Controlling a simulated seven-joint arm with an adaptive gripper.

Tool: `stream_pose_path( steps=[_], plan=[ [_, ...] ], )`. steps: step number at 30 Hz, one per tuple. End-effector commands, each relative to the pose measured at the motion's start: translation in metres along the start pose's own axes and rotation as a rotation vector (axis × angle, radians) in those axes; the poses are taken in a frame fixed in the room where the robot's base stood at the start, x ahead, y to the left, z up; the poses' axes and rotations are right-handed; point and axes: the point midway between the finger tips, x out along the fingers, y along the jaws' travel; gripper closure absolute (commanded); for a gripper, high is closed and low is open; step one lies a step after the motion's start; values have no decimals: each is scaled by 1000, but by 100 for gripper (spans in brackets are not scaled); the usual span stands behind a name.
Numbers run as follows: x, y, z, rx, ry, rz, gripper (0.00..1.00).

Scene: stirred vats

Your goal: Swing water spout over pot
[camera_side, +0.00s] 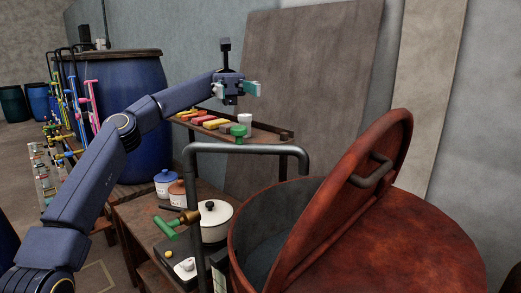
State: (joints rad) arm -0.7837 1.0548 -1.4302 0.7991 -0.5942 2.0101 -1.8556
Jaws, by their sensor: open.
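The water spout (245,149) is a dark grey pipe that rises on the left, bends over to the right and turns down at its far end. A tap with a green handle (166,229) and brass fitting sits beside its upright. A lidded white pot (215,237) stands behind the upright. A large rusty red vat (242,243) is at right, its hinged lid (345,195) raised. In the picture the spout's end lies above the vat's opening; I cannot tell the depth. My gripper (236,90) is open and empty, above and behind the spout, apart from it.
A shelf (262,133) behind the spout holds coloured blocks, a white cup and a green item. Two small jars (168,183) stand on the wooden table (135,215). Blue barrels (125,90) and coloured pipes are at left. A grey panel (310,75) leans behind.

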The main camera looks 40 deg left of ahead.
Motion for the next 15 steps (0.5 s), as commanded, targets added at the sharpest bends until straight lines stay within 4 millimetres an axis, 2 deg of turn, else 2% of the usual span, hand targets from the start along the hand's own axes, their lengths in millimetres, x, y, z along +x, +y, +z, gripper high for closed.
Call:
stream_pose_path(
  steps=[6, 15],
  plan=[
    [0, 0, 16, 0, -2, 0, 38],
    [0, 0, 18, -3, -3, 1, 38]
  ],
)
